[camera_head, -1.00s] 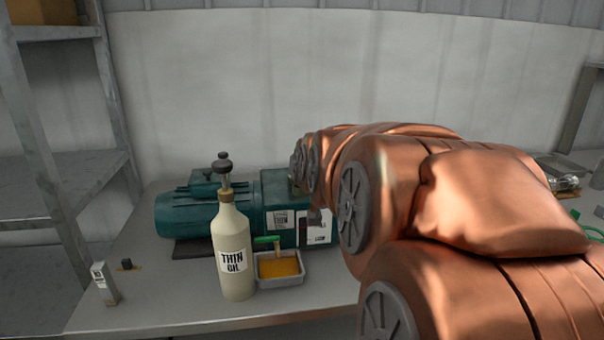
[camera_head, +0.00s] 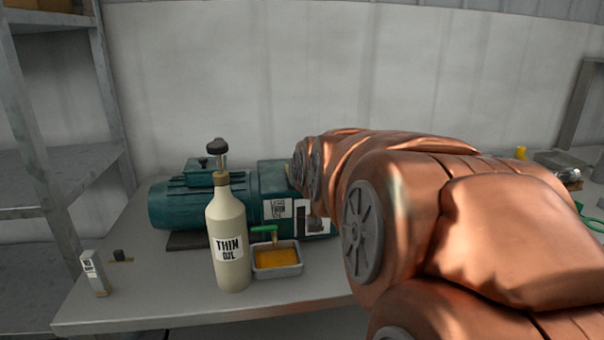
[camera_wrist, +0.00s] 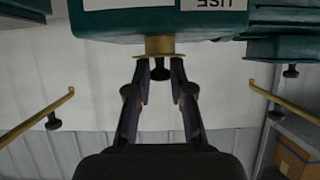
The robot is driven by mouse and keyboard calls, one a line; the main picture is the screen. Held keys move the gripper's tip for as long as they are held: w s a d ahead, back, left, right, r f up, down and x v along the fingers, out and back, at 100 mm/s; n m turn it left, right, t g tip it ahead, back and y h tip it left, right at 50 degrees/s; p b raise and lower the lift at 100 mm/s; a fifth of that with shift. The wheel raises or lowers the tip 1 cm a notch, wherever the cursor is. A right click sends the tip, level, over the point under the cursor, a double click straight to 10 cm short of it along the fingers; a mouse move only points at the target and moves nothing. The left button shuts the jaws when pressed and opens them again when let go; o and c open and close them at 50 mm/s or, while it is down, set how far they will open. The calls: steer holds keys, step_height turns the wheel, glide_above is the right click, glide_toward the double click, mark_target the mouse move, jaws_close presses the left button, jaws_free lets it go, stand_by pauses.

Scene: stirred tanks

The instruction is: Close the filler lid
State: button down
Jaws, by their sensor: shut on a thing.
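A teal machine (camera_head: 240,205) with white labels stands on the bench; my arm covers its right end in the head view. In the wrist view, a teal housing (camera_wrist: 120,24) of it fills the top, its label upside down. A short brass neck (camera_wrist: 160,45) sticks out of it, with a flat brass lid (camera_wrist: 160,56) and a dark knob (camera_wrist: 160,70) at its end. The lid lies against the neck. My gripper (camera_wrist: 160,82) has its fingers on either side of the knob, tips by the lid, shut on it. In the head view my gripper is hidden.
A cream THIN OIL bottle (camera_head: 228,225) stands upright in front of the machine. Beside it is a grey tray (camera_head: 277,272) of amber liquid under a green-handled tap (camera_head: 264,228). A small white box (camera_head: 95,272) is at the left. Brass arms (camera_wrist: 40,115) flank my fingers.

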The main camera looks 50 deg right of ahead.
steer(key=shift+s+a+f, duration=0.1)
steer(key=shift+f, duration=0.4)
steer(key=c, duration=1.1)
jaws_free()
steer(key=shift+f, duration=0.1)
steer(key=shift+o, duration=0.2)
step_height(320, 180, up, 11)
